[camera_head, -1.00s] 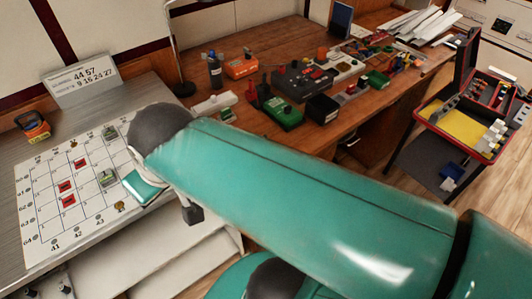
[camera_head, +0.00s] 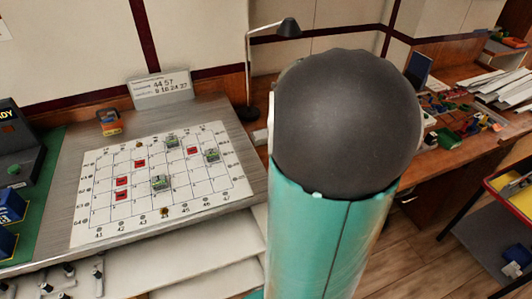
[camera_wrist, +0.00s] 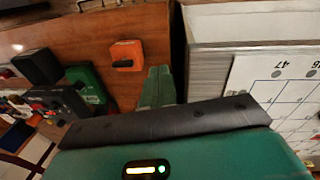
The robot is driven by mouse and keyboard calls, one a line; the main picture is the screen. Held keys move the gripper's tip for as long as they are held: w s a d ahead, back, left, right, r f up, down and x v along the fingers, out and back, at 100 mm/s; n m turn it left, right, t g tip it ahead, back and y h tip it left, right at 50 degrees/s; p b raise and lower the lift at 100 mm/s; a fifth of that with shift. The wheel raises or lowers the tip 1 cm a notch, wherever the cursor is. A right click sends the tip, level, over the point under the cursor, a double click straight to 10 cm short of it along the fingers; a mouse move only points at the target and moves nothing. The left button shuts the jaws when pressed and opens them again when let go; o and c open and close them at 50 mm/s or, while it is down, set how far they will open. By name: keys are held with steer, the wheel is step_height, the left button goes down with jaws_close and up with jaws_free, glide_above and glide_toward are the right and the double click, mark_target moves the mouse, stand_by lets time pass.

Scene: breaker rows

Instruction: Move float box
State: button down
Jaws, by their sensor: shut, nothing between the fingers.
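I cannot tell for sure which thing is the float box. A white gridded sheet (camera_head: 205,195) lies on a grey sloped board in the head view. Green-grey blocks stand on it: one at the top (camera_head: 172,141), one at the right (camera_head: 211,156) and one near the middle (camera_head: 160,182). Several red tags lie in its cells, one at the left (camera_head: 122,182). A small orange and dark box (camera_head: 110,122) stands at the board's upper left. My gripper (camera_wrist: 158,88) shows green in the wrist view, shut and empty. My arm hides it in the head view.
A number card (camera_head: 161,90) stands behind the board, beside a dark lamp (camera_head: 250,80). A dark console (camera_head: 22,140) and blue boxes (camera_head: 10,205) are at the left. In the wrist view, an orange box (camera_wrist: 126,55) and a green device (camera_wrist: 86,84) lie on the wooden bench.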

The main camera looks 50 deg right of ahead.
steer(key=s+d+f+m+y, duration=0.1)
steer(key=s+d+f, duration=0.6)
steer(key=s+d, duration=0.15)
step_height(320, 180, down, 9)
steer(key=shift+s+a+r, duration=0.1)
steer(key=shift+a, duration=0.05)
steer(key=w, duration=0.1)
steer(key=w+d, duration=0.1)
steer(key=shift+w+d+f, duration=0.2)
steer(key=shift+w+f, duration=0.2)
steer(key=shift+w+d, duration=0.25)
steer(key=shift+w, duration=0.15)
steer(key=w+d, duration=0.2)
steer(key=w, duration=0.2)
steer(key=w+d, duration=0.3)
steer(key=w, duration=0.2)
steer(key=w+d, duration=0.2)
steer(key=w, duration=0.3)
steer(key=shift+w+d+r, duration=0.1)
steer(key=shift+w+d, duration=0.05)
